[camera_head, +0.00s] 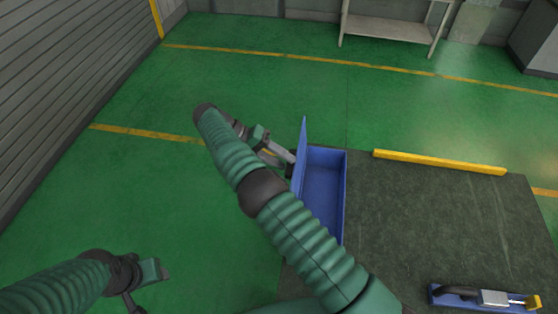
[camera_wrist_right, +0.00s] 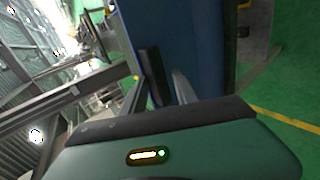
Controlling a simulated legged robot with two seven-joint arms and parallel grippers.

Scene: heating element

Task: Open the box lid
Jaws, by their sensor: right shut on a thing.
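A blue box (camera_head: 325,195) sits at the left edge of the dark table, its inside showing and empty in its visible part. Its blue lid (camera_head: 301,150) stands about upright along the box's left side and fills the middle of the right wrist view (camera_wrist_right: 190,40). My right gripper (camera_head: 288,157) is at the outer, left face of the lid. In the wrist view its fingers (camera_wrist_right: 160,95) are shut on the lid's dark handle (camera_wrist_right: 150,72). My right arm hides the box's near left part. My left gripper (camera_head: 158,272) is low on the left, away from the box; its jaws are unclear.
The dark table (camera_head: 440,215) has a yellow bar (camera_head: 440,162) along its far edge. A blue tray (camera_head: 437,296) with a metal and yellow tool (camera_head: 494,298) lies at the near right. The table's middle is clear. Green floor lies left of the box.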

